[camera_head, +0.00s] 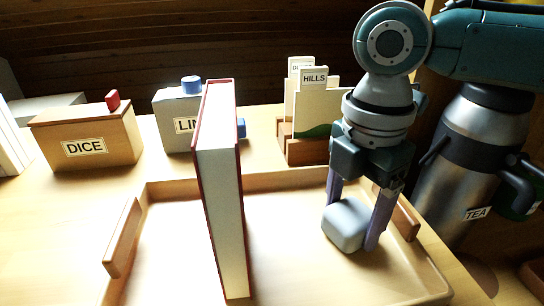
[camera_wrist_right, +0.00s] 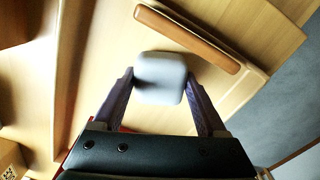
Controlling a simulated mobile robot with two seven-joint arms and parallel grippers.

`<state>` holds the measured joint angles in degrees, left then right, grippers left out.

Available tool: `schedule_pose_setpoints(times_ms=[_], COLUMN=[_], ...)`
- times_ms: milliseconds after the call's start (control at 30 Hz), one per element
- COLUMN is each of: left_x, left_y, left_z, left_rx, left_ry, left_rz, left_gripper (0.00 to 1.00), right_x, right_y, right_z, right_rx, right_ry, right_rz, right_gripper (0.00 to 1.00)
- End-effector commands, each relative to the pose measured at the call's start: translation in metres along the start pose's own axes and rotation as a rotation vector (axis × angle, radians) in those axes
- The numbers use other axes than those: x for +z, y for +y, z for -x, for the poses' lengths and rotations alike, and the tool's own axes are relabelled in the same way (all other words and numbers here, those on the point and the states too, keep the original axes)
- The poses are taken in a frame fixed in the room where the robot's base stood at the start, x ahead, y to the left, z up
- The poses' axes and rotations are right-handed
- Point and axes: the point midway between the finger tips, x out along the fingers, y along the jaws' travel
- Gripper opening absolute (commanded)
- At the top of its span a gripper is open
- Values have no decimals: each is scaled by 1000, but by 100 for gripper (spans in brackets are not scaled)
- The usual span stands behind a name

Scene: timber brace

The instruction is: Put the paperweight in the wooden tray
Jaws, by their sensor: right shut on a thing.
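The paperweight, a pale grey rounded block (camera_head: 347,224), is between the fingers of my right gripper (camera_head: 353,220), which is shut on it. It is over the right part of the wooden tray (camera_head: 292,180), inside the rim as seen from the head. I cannot tell whether it touches the tray floor. In the right wrist view the paperweight (camera_wrist_right: 160,78) sits between both fingertips, close to a tray wall with a brown handle (camera_wrist_right: 188,36). My left gripper is not in view.
A red book (camera_head: 220,180) stands upright at the tray's middle, left of my right gripper. Behind the tray are a DICE box (camera_head: 85,135), a grey labelled box (camera_head: 175,122) and a card holder (camera_head: 303,146). A steel TEA flask (camera_head: 470,150) stands at right.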

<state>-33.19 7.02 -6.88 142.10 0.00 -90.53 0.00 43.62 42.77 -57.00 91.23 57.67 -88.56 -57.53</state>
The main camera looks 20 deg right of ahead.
Motion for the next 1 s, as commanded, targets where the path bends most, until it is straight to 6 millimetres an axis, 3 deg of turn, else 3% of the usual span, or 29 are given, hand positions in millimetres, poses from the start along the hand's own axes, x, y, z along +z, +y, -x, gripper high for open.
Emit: schedule_pose_setpoints(times_ms=[33, 67, 267, 533, 633, 1000], left_x=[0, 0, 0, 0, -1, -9], left_y=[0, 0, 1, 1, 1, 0], left_z=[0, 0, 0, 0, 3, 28], left_rx=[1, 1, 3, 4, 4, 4], left_ry=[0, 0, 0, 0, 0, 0], left_rz=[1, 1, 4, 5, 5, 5], left_gripper=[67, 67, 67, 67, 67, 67], right_x=[0, 0, 0, 0, 0, 0], right_y=[0, 0, 0, 0, 0, 1], right_z=[-2, -2, -2, 0, 9, 89], right_rx=[0, -1, -1, 0, 1, 3], right_ry=[1, 0, 0, 0, 1, 1], right_rz=[0, 0, 0, 0, -1, 1], right_gripper=[0, 76, 98, 100, 100, 100])
